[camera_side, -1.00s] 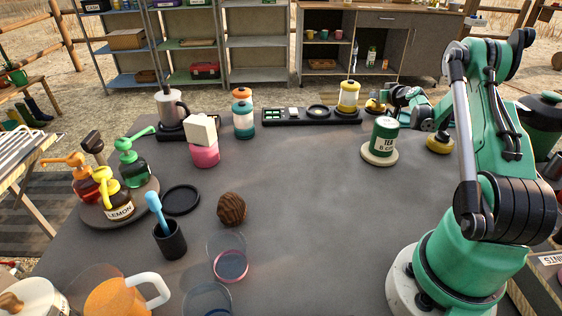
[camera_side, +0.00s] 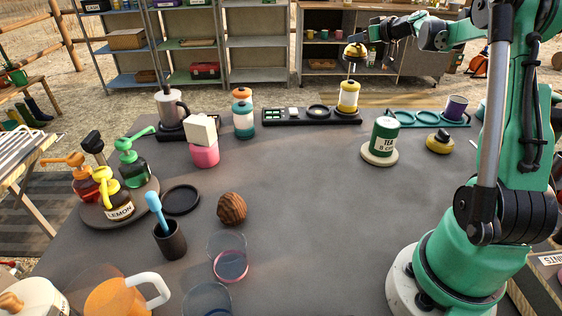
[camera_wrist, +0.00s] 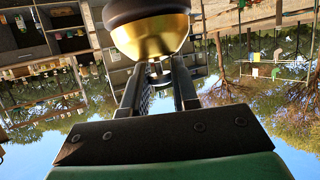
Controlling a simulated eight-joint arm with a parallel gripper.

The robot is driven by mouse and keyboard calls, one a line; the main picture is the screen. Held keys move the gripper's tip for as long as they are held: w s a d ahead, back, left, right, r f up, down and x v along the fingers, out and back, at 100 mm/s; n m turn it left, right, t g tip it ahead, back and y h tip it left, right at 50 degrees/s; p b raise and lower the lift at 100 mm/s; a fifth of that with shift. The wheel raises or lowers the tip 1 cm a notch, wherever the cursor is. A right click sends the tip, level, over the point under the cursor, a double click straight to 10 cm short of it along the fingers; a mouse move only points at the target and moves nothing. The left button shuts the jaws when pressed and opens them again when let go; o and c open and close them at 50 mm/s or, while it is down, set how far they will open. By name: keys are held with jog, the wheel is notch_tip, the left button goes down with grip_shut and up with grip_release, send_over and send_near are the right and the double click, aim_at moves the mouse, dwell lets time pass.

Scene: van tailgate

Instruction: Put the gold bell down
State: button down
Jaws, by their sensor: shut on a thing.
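The gold bell (camera_side: 355,52) is held in the air by my gripper (camera_side: 372,42), above the back of the table. In the wrist view, the gold bell (camera_wrist: 155,38) fills the top middle, its shiny gold body next to a dark part at the picture's top edge. My gripper's two dark fingers (camera_wrist: 158,78) close on it near its narrow end. A second gold-coloured, bell-like piece with a dark knob (camera_side: 439,142) stands on the right of the table.
A black tray (camera_side: 285,117) holds a yellow-and-white jar (camera_side: 348,97). A green tea tin (camera_side: 384,135) stands on a pale coaster (camera_side: 380,155). The table's middle is bare.

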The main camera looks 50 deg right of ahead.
jog(key=w+a+r+n+g+y, duration=0.1)
jog(key=w+a+n+g+y, duration=0.15)
jog(key=a+n+y, duration=0.75)
jog(key=w+a+r+n+g+y, duration=0.1)
jog(key=w+a+n+g+y, duration=0.25)
jog(key=a, duration=1.25)
jog(key=shift+t+y, duration=0.4)
jog(key=shift+y, duration=0.35)
jog(key=f, duration=0.6)
jog(key=s+f, duration=0.1)
jog(key=f, duration=1.2)
jog(key=shift+s+f, duration=0.4)
jog(key=c, duration=1.1)
grip_release()
jog(key=shift+f, duration=0.15)
jog(key=o, duration=0.4)
jog(key=shift+o, duration=0.2)
